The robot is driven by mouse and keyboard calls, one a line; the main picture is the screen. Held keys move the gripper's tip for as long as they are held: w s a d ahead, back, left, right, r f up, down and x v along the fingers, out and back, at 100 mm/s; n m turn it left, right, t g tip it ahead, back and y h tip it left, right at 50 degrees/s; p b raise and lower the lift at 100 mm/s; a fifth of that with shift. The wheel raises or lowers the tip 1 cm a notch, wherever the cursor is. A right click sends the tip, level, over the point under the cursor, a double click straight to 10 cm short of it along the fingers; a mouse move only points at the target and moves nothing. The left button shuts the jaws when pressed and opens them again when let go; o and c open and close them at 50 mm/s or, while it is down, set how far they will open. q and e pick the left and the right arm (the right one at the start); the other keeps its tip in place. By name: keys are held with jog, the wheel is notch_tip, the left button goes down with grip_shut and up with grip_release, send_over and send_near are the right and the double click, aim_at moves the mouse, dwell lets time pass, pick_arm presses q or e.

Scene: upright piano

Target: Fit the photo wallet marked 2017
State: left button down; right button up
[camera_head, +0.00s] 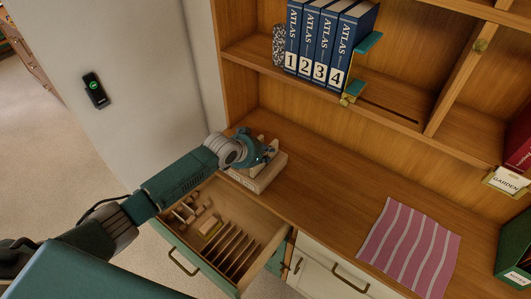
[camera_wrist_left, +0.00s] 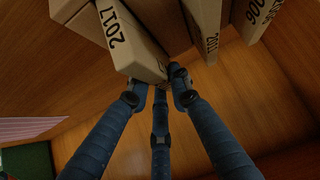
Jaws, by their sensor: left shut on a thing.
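The cream photo wallet marked 2017 (camera_wrist_left: 130,45) shows large in the left wrist view, its near end at the fingertips of my left gripper (camera_wrist_left: 160,82). The gripper is shut on it. Two more cream wallets stand to its right in that view, one with a partly readable number (camera_wrist_left: 205,22) and one that seems to end in 06 (camera_wrist_left: 255,15). In the head view my left gripper (camera_head: 262,155) is over a pale block-like group (camera_head: 258,182) on the desk; numbers there are too small to read. The fingers hide part of it. My right gripper is not in view.
An open drawer (camera_head: 262,258) with upright dividers and small wooden pieces lies below the desk edge. Atlases (camera_head: 325,38) numbered 1 to 4 stand on the shelf above. A pink striped cloth (camera_head: 410,248) lies on the desk at right. The desk between is clear.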

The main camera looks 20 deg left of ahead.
pick_arm(q)
jog(key=shift+f+b, duration=0.5)
jog(key=shift+f, duration=0.25)
dwell(0.4)
jog(key=c, duration=1.5)
grip_release()
jog(key=v, duration=1.2)
jog(key=shift+s, duration=0.1)
